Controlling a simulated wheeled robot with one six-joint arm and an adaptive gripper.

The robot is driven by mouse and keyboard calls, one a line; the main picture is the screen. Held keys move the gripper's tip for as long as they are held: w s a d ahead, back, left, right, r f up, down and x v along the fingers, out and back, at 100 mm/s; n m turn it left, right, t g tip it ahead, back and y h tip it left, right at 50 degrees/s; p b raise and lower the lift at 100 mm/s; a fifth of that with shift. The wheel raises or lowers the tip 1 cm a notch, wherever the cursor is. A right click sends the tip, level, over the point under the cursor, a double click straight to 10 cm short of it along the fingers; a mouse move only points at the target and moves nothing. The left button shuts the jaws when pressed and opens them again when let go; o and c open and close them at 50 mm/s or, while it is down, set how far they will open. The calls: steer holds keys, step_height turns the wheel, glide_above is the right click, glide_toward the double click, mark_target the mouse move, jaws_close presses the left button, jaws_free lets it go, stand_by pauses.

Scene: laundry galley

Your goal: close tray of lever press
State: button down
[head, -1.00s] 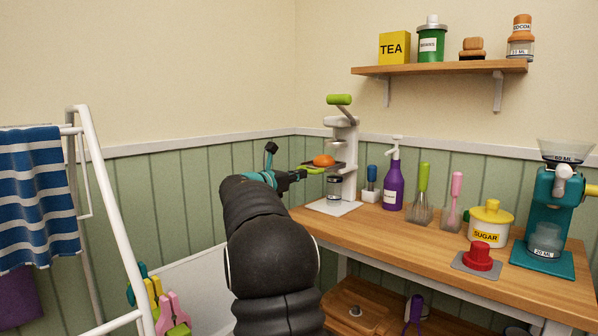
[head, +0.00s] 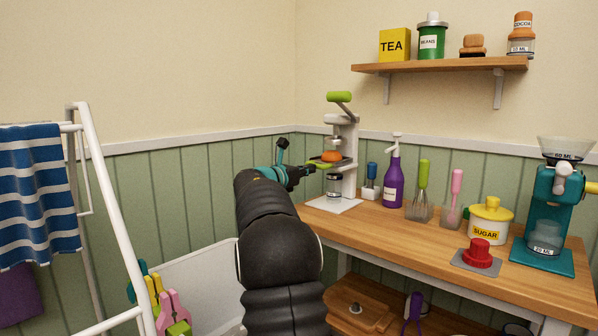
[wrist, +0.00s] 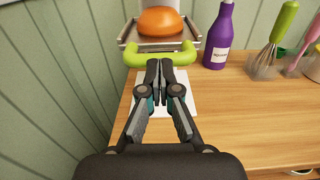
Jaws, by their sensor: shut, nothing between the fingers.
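The white lever press (head: 348,160) stands at the left end of the wooden counter, its lever with a green grip (head: 340,97) raised at the top. Its metal tray (wrist: 128,40) carries an orange, round-topped thing (wrist: 160,22), which also shows under the press head in the head view (head: 331,156). The tray's green handle (wrist: 134,57) faces me. My gripper (wrist: 160,66) is shut and empty, its fingertips at the middle of the handle, seemingly touching it. In the head view my gripper (head: 309,170) is at the press's left side. A glass (head: 334,185) stands below the tray.
A purple bottle (head: 392,180), a green whisk (head: 422,190), a sugar pot (head: 490,222), a red-knobbed thing (head: 480,254) and a teal grinder (head: 548,215) stand right of the press. A white rack (head: 108,215) is at left. The counter's front middle is clear.

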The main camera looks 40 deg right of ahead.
steer(key=a+b, duration=0.2)
steer(key=a, duration=0.5)
steer(key=shift+s, duration=0.3)
stand_by(1.0)
stand_by(0.4)
steer(key=s+a+f+m+t+y, duration=0.1)
steer(key=s+a+f+m+y, duration=0.5)
steer(key=a, duration=0.9)
steer(key=s+a+f+m+t+y, duration=0.2)
steer(key=s+a+f+m+y, duration=0.4)
steer(key=s+a+f, duration=0.4)
steer(key=s+a+f+m+t+y, duration=0.1)
steer(key=s+a+f+m+y, duration=0.5)
steer(key=s+a, duration=0.8)
steer(key=a+f, duration=0.3)
steer(key=a, duration=0.3)
steer(key=shift+s+m, duration=0.4)
steer(key=shift+d, duration=0.15)
